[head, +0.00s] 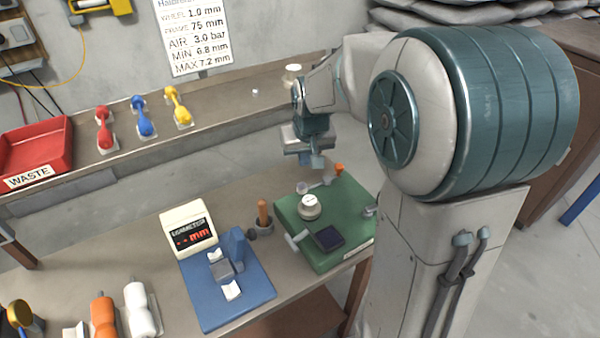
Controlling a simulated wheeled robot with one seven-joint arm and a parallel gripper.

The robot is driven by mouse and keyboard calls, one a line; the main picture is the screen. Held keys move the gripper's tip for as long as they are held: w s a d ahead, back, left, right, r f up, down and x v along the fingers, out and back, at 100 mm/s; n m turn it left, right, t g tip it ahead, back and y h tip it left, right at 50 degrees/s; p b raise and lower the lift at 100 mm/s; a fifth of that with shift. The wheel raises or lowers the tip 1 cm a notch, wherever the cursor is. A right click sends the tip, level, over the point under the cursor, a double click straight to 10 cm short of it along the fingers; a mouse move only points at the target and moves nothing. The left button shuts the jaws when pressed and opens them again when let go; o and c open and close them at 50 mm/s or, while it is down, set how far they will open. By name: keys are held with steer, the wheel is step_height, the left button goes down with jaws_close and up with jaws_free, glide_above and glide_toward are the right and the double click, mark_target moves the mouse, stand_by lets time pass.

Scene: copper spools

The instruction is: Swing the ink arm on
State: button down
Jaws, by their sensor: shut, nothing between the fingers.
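A green machine base (355,213) stands on the bench at centre right. On its top are a round white-topped part (310,204), a dark square pad (328,237) and a thin grey arm (322,185). An orange knob (339,168) stands at the arm's far right end, and a small pale round piece is at its left end. I take this thin arm for the ink arm. My gripper (317,162) is shut and empty above the far edge of the green base, just left of the orange knob. I cannot tell whether they touch.
Left of the green base are a wooden-handled tool (264,214), a blue fixture (205,290) and a white digital display (188,228). Several coloured handled pieces and a red waste tray (36,150) sit on the back ledge. White and orange spools stand front left.

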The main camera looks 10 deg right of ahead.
steer(key=p+x, duration=0.1)
steer(key=x, duration=0.9)
stand_by(0.5)
